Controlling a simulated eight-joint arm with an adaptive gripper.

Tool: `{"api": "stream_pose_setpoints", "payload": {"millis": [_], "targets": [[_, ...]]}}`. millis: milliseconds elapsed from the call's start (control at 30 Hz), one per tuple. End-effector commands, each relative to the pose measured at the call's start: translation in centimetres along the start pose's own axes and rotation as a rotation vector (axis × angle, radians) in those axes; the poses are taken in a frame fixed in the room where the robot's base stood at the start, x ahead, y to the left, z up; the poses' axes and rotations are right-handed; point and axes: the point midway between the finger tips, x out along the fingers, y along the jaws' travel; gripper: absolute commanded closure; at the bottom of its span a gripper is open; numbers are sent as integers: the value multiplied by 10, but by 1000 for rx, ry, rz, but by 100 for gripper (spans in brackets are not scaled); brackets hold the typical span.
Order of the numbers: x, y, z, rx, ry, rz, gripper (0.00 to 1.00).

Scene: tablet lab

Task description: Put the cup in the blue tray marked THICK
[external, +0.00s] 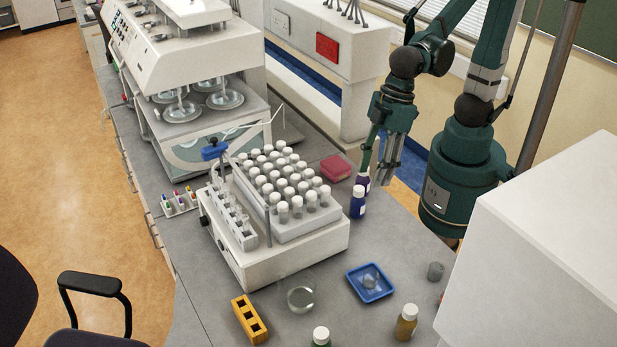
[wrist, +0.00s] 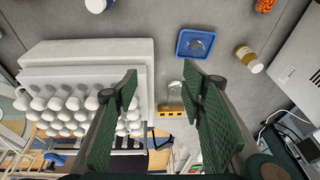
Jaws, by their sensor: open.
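A blue tray (external: 353,277) lies on the bench at front right, with a small greyish, see-through item (external: 371,281) in it. The tray also shows at the top of the wrist view (wrist: 181,50); I cannot read any mark on it. A clear glass vessel (external: 300,299) stands left of the tray; I cannot tell which vessel is the cup. My gripper (external: 388,165) is open and empty above the bench's back, near blue bottles. Its two green fingers (wrist: 162,80) are spread in the wrist view.
A white machine with a rack of white-capped vials (external: 283,185) fills the bench's middle. A yellow block (external: 249,319), an amber bottle (external: 406,322) and a dark blue bottle (external: 357,204) stand around it. A white box (external: 545,250) blocks the right side.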

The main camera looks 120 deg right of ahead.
Motion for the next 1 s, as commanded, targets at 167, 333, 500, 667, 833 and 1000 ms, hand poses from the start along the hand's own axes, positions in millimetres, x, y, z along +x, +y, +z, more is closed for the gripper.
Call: {"api": "stream_pose_setpoints", "payload": {"millis": [167,333,500,667,833,1000], "targets": [[-19,19,15,0,47,1,59],[-34,35,29,-2,94,4,59],[-48,50,44,-4,140,9,59],[-58,64,58,-6,184,16,59],[-67,77,75,-8,230,26,59],[-74,89,90,-11,275,38,59]]}}
